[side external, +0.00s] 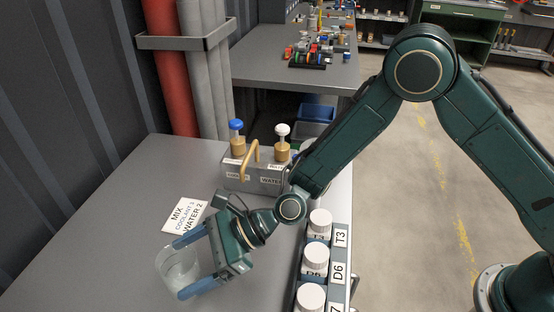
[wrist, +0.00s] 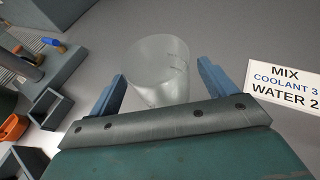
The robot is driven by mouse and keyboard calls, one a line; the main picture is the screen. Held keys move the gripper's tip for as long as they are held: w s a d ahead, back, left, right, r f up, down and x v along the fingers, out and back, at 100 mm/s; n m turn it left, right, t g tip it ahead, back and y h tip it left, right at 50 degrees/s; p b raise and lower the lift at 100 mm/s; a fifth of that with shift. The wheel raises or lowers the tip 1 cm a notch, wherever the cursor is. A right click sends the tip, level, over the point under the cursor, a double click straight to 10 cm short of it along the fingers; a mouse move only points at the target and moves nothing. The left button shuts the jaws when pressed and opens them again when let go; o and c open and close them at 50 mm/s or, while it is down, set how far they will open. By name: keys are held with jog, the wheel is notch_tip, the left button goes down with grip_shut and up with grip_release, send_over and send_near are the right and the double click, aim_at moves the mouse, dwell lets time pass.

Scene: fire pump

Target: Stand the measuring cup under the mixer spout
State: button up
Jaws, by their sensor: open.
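The measuring cup (side external: 177,268) is clear and stands upright on the grey table at the front left. It also shows in the wrist view (wrist: 160,66), with marks on its wall. My gripper (side external: 180,268) is open, with one blue finger on each side of the cup. In the wrist view my gripper (wrist: 163,85) has the cup between and just beyond its fingers; I cannot tell whether they touch it. The mixer (side external: 255,172) is a grey box at the back of the table, with blue and white knobs and a brass spout (side external: 250,155).
A card (side external: 186,216) reading "MIX COOLANT 3 WATER 2" in the wrist view lies between cup and mixer. A rack (side external: 341,262) of white-capped bottles stands along the right table edge. Red and grey pipes (side external: 172,70) rise behind. The table's left part is clear.

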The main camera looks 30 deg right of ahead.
jog(key=v, duration=1)
jog(key=shift+d, duration=0.2)
jog(key=shift+r, duration=0.1)
jog(key=shift+r, duration=0.1)
